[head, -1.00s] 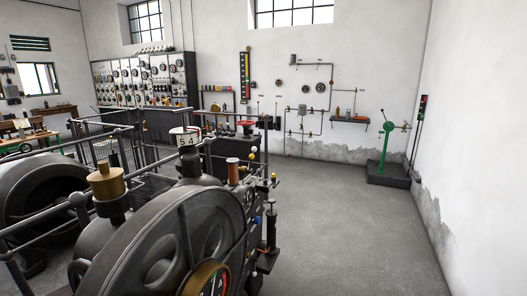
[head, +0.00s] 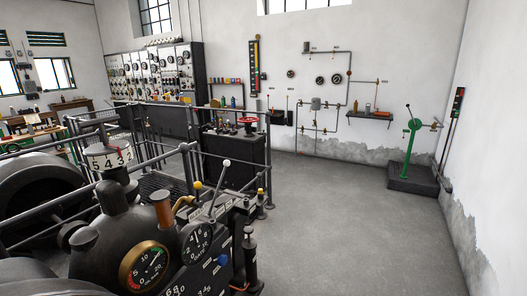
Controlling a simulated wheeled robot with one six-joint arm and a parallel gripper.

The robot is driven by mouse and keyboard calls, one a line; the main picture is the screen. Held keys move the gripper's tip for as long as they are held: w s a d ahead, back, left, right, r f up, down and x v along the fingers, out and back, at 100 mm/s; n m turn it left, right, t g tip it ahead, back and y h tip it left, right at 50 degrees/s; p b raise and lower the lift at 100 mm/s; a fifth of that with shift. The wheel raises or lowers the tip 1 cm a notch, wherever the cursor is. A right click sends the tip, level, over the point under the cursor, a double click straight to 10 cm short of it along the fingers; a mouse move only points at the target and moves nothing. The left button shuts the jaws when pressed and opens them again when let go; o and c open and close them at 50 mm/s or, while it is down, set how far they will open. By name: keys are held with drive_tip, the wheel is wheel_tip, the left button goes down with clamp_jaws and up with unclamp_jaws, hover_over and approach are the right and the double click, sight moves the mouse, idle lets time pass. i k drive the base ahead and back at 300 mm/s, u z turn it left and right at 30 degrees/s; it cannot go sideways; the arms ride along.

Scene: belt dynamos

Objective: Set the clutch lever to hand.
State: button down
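No label that I can read as clutch shows, so I cannot tell for sure which lever is the clutch lever. On the near dark machine, a long rod with a white ball knob (head: 226,162) leans up and to the right. A short lever with a yellow knob (head: 197,185) stands left of it, and a blue knob (head: 222,260) sits lower on the machine's side. A green stand with a lever (head: 411,150) is on a dark block at the far right. My gripper is not in view.
Round gauges (head: 147,266) and a numbered drum (head: 108,156) top the near machine. Grey railings (head: 85,198) run behind it. A red handwheel (head: 248,122) stands on a dark cabinet. The grey floor (head: 345,225) to the right is open up to the white walls.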

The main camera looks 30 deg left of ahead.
sight(226, 163)
drive_tip(key=i, duration=2.5)
drive_tip(key=u, duration=3.5)
drive_tip(key=i, duration=0.5)
